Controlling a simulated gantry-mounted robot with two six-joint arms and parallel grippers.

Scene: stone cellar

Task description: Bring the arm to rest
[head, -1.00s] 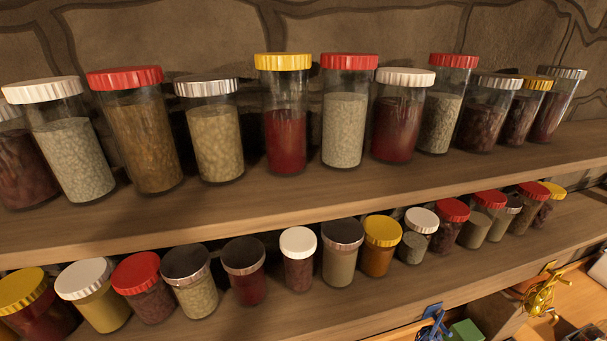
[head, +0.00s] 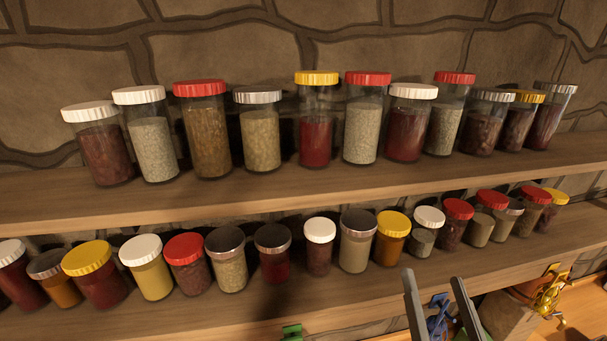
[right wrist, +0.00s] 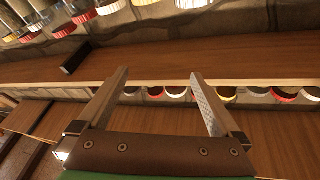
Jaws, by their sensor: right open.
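My right gripper (head: 436,308) shows at the bottom of the head view, right of centre, its two grey fingers pointing up and spread apart. In the right wrist view my right gripper (right wrist: 160,82) is open with nothing between its fingers. It is in front of the lower shelf (head: 330,290), below the jars, and touches none that I can see. My left gripper is not in either view.
An upper shelf (head: 300,192) carries a row of large lidded jars, and the lower shelf carries smaller ones. A blue clamp-like tool (head: 437,322), a yellow one (head: 548,300) and a green object (head: 291,332) sit below. A stone wall (head: 220,45) stands behind.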

